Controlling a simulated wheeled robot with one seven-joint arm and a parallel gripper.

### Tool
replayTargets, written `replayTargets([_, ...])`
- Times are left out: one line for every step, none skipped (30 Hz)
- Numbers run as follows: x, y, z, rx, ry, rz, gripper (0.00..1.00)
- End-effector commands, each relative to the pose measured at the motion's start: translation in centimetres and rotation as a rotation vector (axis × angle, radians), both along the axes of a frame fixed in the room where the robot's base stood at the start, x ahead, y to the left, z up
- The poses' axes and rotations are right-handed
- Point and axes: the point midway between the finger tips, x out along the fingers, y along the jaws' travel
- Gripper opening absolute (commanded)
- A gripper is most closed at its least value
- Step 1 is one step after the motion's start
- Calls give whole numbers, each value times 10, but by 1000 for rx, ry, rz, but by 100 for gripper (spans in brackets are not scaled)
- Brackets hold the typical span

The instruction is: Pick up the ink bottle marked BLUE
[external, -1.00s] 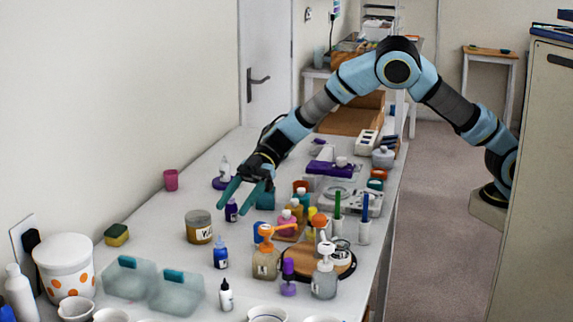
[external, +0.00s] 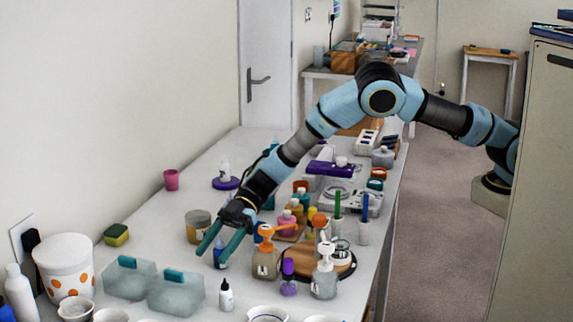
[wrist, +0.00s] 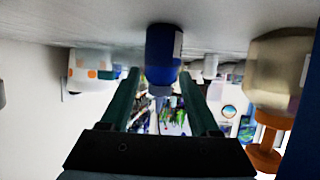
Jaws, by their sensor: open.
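A small blue ink bottle (external: 219,252) stands upright on the white bench, partly hidden by my fingers; its label cannot be read. In the upside-down wrist view the blue bottle (wrist: 163,55) hangs in the middle, lined up between the two teal fingers, with a sliver of pale label at its edge. My gripper (external: 211,257) is open, its fingers reaching low around the bottle's sides in the external view. The wrist view also shows my gripper (wrist: 160,82) open, with gaps between each finger and the bottle.
A pump bottle with an orange head (external: 265,262) stands close to the right. A brown jar (external: 197,228) stands just behind, and a small white dropper bottle (external: 226,296) in front. Pale translucent boxes (external: 176,294) lie front left. The bench is clear toward the sponge (external: 116,235).

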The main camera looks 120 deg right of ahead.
Motion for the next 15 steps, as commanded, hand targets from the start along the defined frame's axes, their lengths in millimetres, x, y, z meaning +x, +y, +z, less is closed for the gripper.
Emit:
replayTargets([4,3,-2,-1,2,1,62])
replayTargets([6,4,-3,0,1,1,62])
replayTargets([8,5,-4,-1,1,0,62])
replayTargets([8,6,-4,0,0,0,62])
replayTargets([9,6,-5,0,0,0,62])
replayTargets([9,6,-5,0,0,0,62])
replayTargets([9,6,-5,0,0,-1,62])
replayTargets([9,6,-5,0,0,-1,62])
replayTargets([9,6,-5,0,0,-1,62])
replayTargets([9,6,-5,0,0,-1,62])
replayTargets([9,6,-5,0,0,-1,61])
replayTargets([9,6,-5,0,0,-1,57])
replayTargets([9,6,-5,0,0,-1,53])
replayTargets([9,6,-5,0,0,-1,50])
replayTargets([9,6,-5,0,0,-1,45])
